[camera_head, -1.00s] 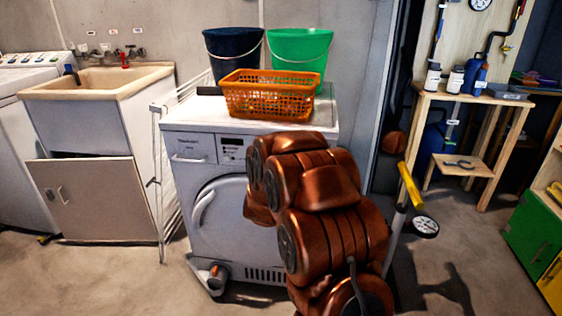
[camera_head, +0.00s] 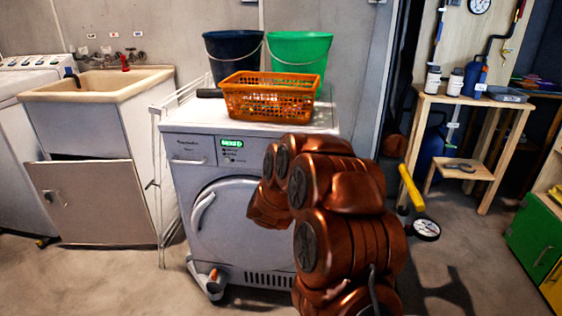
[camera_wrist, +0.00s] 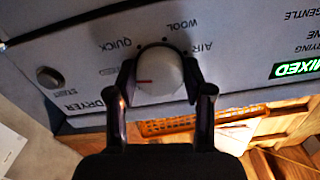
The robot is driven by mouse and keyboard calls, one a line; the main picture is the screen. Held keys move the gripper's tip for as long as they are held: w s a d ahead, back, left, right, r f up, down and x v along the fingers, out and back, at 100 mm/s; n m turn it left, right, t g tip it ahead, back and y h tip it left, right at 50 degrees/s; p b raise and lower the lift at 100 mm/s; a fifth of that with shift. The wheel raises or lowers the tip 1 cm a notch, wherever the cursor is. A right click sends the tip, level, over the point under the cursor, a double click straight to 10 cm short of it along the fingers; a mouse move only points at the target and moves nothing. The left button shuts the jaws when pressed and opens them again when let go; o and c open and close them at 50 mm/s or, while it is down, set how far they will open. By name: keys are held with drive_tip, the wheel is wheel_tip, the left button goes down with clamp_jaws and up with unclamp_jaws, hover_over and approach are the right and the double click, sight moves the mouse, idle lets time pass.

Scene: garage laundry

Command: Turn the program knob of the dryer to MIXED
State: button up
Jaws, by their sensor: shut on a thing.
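The white dryer (camera_head: 178,185) stands in the middle of the head view, with its round door shut. Its program knob (camera_wrist: 160,70) is a pale round dial with a red mark toward the left in the wrist view. My gripper (camera_wrist: 160,78) is shut on the knob, one dark finger on each side. Printed labels QUICK, WOOL and AIR show upside down around the knob. The display (camera_wrist: 297,69) is lit green and reads MIXED; the lit display also shows in the head view (camera_head: 232,143). In the head view my arm hides the knob and gripper.
An orange basket (camera_head: 270,97), a dark bucket (camera_head: 232,52) and a green bucket (camera_head: 297,52) stand on the dryer. The start button (camera_wrist: 48,77) is beside the knob. A white drying rack (camera_head: 158,190) stands close at the left.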

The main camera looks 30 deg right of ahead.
drive_tip(key=o, duration=1.2)
drive_tip(key=shift+c, duration=0.2)
drive_tip(key=v, duration=0.7)
drive_tip(key=shift+s+a, duration=0.15)
